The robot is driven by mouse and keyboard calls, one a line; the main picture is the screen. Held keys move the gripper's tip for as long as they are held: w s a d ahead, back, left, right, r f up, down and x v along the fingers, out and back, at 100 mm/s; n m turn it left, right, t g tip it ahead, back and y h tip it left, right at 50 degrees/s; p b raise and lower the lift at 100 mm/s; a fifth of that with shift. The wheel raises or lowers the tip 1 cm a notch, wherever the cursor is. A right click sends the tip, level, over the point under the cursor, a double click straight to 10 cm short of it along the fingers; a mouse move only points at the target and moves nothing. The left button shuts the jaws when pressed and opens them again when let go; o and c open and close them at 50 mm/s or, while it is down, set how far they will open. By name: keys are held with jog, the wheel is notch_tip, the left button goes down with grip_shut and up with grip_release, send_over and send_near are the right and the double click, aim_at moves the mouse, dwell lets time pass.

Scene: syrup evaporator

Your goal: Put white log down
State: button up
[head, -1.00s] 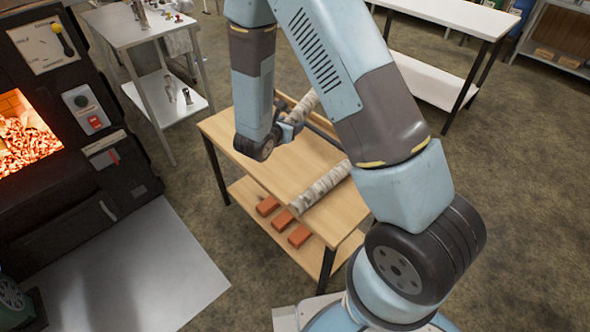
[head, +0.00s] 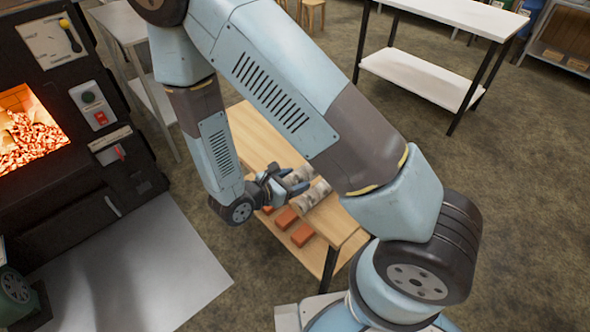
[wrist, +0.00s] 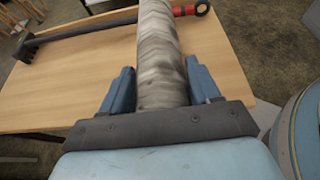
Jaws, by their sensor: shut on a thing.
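My gripper (head: 285,180) is at the left long edge of the wooden table (head: 258,135). It is shut on a mottled grey-white log (head: 299,176). In the wrist view the log (wrist: 160,50) runs straight away between the two blue fingers (wrist: 162,88), over the table top (wrist: 75,85). I cannot tell whether the held log touches the table top.
A dark tool with a red handle (wrist: 190,10) lies across the table behind the held log. Orange bricks (head: 286,218) sit on the lower shelf. The lit firebox (head: 28,135) is at the left. A white table (head: 455,18) stands at the back.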

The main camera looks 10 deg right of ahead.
jog(key=w+a+f, duration=0.1)
jog(key=w+f, duration=0.1)
jog(key=w, duration=0.2)
jog(key=w+a+f, duration=0.1)
jog(key=w+f, duration=0.2)
jog(key=w, duration=0.1)
jog(key=w+a+f, duration=0.1)
jog(key=w+f, duration=0.2)
jog(key=w, duration=0.1)
jog(key=shift+w+f, duration=0.1)
jog(key=shift+f, duration=0.15)
jog(key=shift+w+a+f, duration=0.2)
jog(key=shift+w+f, duration=0.4)
jog(key=shift+f, duration=1.6)
jog(key=o, duration=1.5)
jog(key=v, duration=1.2)
jog(key=shift+s, duration=0.1)
